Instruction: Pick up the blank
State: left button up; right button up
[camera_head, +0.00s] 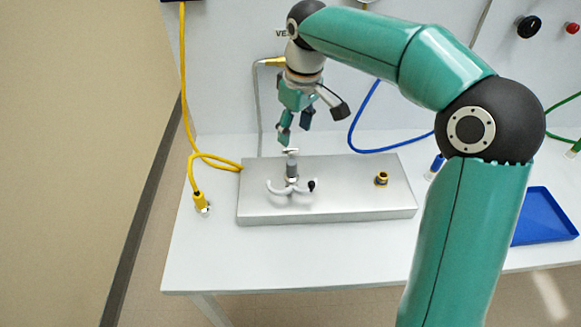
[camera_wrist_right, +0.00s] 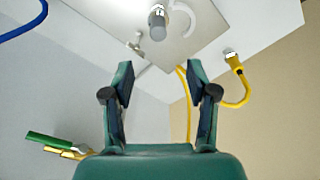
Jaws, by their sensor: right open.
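What I take to be the blank (camera_head: 291,166) is a small grey upright cylinder with a pale top. It stands on the silver box, and it also shows at the top of the right wrist view (camera_wrist_right: 157,27). A white curved clamp-like part with a black knob (camera_head: 312,186) sits around or beside its foot. My right gripper (camera_head: 293,137) is open and empty, pointing down just above the pale top, apart from it as far as I can tell. In the right wrist view its two fingers (camera_wrist_right: 159,82) are spread. My left gripper is not in view.
The silver box (camera_head: 345,204) also bears a brass port (camera_head: 381,179). A yellow cable (camera_head: 184,95) ends in a yellow plug (camera_head: 201,202) left of the box. A blue cable (camera_head: 356,121) hangs behind. A blue tray (camera_head: 541,215) lies right. The white table (camera_head: 210,254) is clear in front.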

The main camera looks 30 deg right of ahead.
send_over(292, 162)
notch_tip(292, 162, down, 6)
jog(key=shift+s+f, duration=0.15)
jog(key=shift+f, duration=0.1)
jog(key=shift+f+p, duration=0.65)
jog(key=shift+f, duration=2.3)
grip_shut()
